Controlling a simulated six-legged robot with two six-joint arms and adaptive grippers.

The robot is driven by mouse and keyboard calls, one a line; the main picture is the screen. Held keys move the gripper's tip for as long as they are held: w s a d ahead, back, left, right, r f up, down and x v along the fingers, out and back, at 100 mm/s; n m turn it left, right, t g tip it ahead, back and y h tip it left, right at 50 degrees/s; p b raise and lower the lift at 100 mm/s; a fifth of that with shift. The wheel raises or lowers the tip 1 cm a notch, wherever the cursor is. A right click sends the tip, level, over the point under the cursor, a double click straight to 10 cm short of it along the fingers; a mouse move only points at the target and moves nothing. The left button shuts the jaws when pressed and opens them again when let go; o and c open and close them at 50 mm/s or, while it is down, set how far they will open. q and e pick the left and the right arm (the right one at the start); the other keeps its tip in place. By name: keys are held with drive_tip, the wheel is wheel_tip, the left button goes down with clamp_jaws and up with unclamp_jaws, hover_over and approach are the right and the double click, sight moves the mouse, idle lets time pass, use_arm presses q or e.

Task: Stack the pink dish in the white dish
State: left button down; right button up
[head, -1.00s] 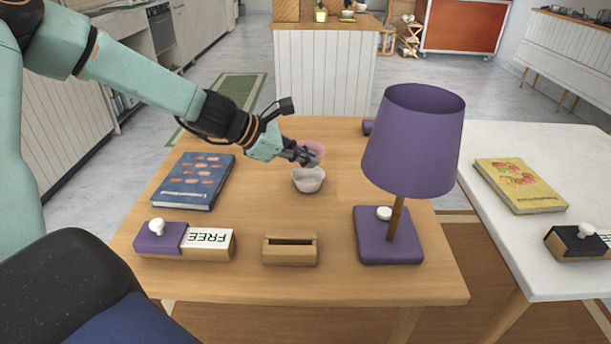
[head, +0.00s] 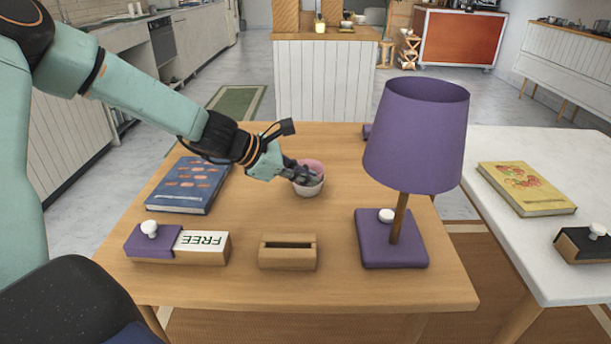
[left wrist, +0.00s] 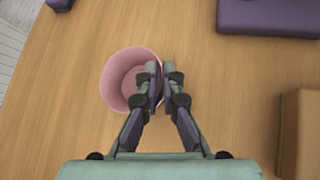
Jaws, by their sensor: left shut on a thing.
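The white dish (head: 312,190) stands upright on the wooden table. The pink dish (head: 314,165) is at the white dish's mouth and appears to sit inside it; whether it rests fully on the bottom is hidden. My left gripper (head: 304,174) is shut on the pink dish's near-left rim. In the left wrist view the pink dish (left wrist: 124,80) is seen from above, with the left gripper's fingers (left wrist: 163,74) closed at its right rim; the white dish is mostly hidden beneath. My right gripper is not in view.
A purple lamp (head: 414,140) stands to the right of the dishes. A blue book (head: 188,184) lies to the left. A slotted wooden block (head: 288,254) and a FREE sign block (head: 200,248) are at the front. Table around the dishes is clear.

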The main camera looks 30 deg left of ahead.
use_arm(q)
drive_tip(key=shift+d+f, duration=0.1)
drive_tip(key=shift+f, duration=0.1)
drive_tip(key=c, duration=1.5)
unclamp_jaws()
drive_tip(key=shift+r, duration=0.1)
drive_tip(key=shift+r, duration=0.25)
drive_tip(key=r+p, duration=0.1)
drive_tip(key=p, duration=0.1)
drive_tip(key=s+a+r+p, duration=0.1)
drive_tip(key=p, duration=0.1)
drive_tip(key=shift+s+r, duration=0.2)
drive_tip(key=shift+s, duration=0.05)
drive_tip(key=shift+p+v, duration=4.75)
drive_tip(key=shift+p, duration=3.35)
drive_tip(key=shift+s+a+f, duration=0.1)
drive_tip(key=shift+a+f, duration=0.05)
drive_tip(key=shift+f, duration=0.05)
